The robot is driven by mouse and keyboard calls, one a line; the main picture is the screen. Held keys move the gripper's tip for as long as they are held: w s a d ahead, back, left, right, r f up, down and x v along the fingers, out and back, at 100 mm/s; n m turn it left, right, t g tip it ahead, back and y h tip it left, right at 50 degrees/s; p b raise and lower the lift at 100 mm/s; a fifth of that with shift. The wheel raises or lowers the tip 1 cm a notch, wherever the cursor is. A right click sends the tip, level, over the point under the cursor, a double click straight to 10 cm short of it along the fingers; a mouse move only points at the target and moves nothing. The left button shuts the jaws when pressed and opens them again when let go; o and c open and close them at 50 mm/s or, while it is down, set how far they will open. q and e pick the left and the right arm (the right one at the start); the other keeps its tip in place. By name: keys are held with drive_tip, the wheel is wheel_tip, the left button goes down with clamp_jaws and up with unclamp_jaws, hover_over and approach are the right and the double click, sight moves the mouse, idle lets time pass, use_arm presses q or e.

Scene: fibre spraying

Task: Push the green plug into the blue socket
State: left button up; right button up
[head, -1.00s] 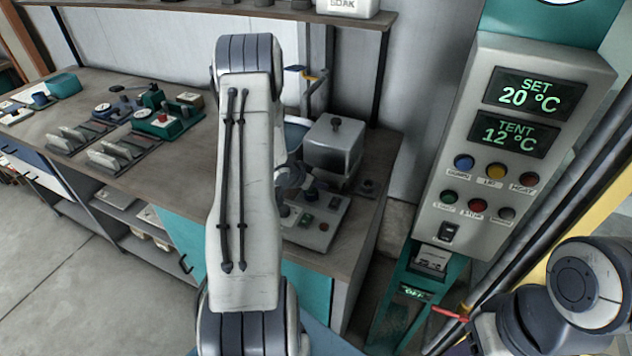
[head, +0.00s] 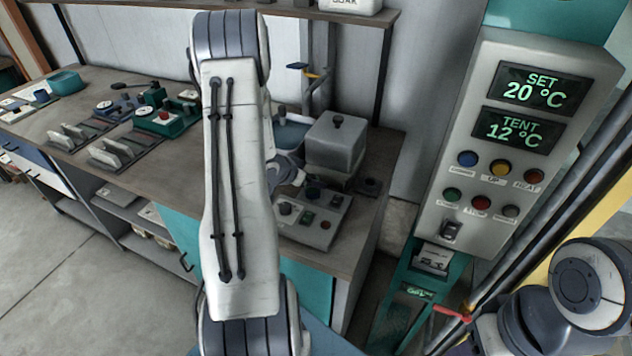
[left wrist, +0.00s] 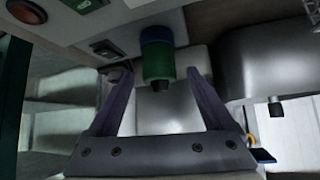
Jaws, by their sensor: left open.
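In the left wrist view the green plug (left wrist: 158,62), a short cylinder with a dark tip, meets the blue socket (left wrist: 156,35) end to end. I cannot tell how deep the plug sits. My left gripper (left wrist: 158,78) is open, with one finger on each side of the plug's free end and a visible gap on both sides. In the head view the blue socket (head: 313,188) is a small spot on a grey control panel, and my left arm hides most of the gripper and the plug. My right gripper is out of view.
The grey control panel (head: 318,232) stands at the bench's right end. Fixtures (head: 168,118) stand further left. A temperature console (head: 508,135) is on the right.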

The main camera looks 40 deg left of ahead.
use_arm(q)
drive_tip(key=v, duration=0.5)
drive_tip(key=shift+s+r, duration=0.15)
drive_tip(key=shift+s, duration=0.05)
drive_tip(key=d+r+m+g+y, duration=0.15)
drive_tip(key=d+r, duration=0.25)
drive_tip(key=d, duration=0.7)
drive_tip(key=d+r+m+g, duration=0.2)
drive_tip(key=d+r, duration=0.2)
drive_tip(key=d, duration=0.7)
drive_tip(key=s+d+r+m+g+h, duration=0.1)
drive_tip(key=s+d+m+g, duration=0.1)
drive_tip(key=s+d, duration=0.6)
drive_tip(key=s+d+r+m+g+h, duration=0.1)
drive_tip(key=s+d+r+g, duration=0.1)
drive_tip(key=s+d, duration=0.6)
drive_tip(key=s+g, duration=0.1)
drive_tip(key=s, duration=0.6)
drive_tip(key=shift+r+m, duration=0.2)
drive_tip(key=shift+m, duration=0.15)
drive_tip(key=shift+w+g, duration=0.1)
drive_tip(key=shift+g, duration=0.15)
